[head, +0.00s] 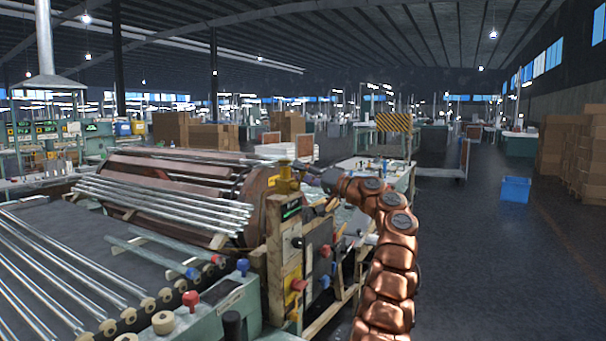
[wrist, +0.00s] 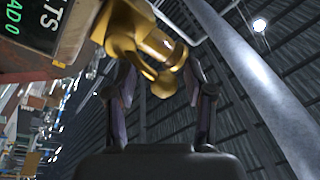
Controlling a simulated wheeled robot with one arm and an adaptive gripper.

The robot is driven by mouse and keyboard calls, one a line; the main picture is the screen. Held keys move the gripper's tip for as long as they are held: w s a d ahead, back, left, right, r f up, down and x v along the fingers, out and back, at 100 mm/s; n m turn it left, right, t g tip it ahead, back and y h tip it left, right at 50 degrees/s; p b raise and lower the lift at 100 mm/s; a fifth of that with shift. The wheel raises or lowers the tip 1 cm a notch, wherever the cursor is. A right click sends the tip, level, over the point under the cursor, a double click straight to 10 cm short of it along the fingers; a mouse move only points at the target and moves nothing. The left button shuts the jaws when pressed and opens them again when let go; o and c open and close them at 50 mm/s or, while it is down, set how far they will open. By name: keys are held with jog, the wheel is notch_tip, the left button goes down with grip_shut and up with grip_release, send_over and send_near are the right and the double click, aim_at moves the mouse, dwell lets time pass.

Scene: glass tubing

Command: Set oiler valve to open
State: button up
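The oiler (head: 286,182) is a yellow-brass fitting on top of the machine's front post, beside a small green display. In the wrist view, the brass oiler (wrist: 135,35) fills the top middle, with a curved, lever-like part (wrist: 163,80) reaching down between my fingers. My gripper (head: 309,173) is at the oiler's right side in the head view. In the wrist view my gripper (wrist: 160,72) is open, with a dark finger on each side of the curved part. I see no clear contact. The valve's setting cannot be read.
Glass tubes (head: 165,205) lie across the machine's drum and rollers on the left. The control panel (head: 318,250) with red and blue knobs is below the oiler. A blue bin (head: 515,189) stands on open floor (head: 480,260) at right.

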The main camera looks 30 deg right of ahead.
jog(key=shift+s+d, duration=0.1)
jog(key=v, duration=1.2)
dwell(0.9)
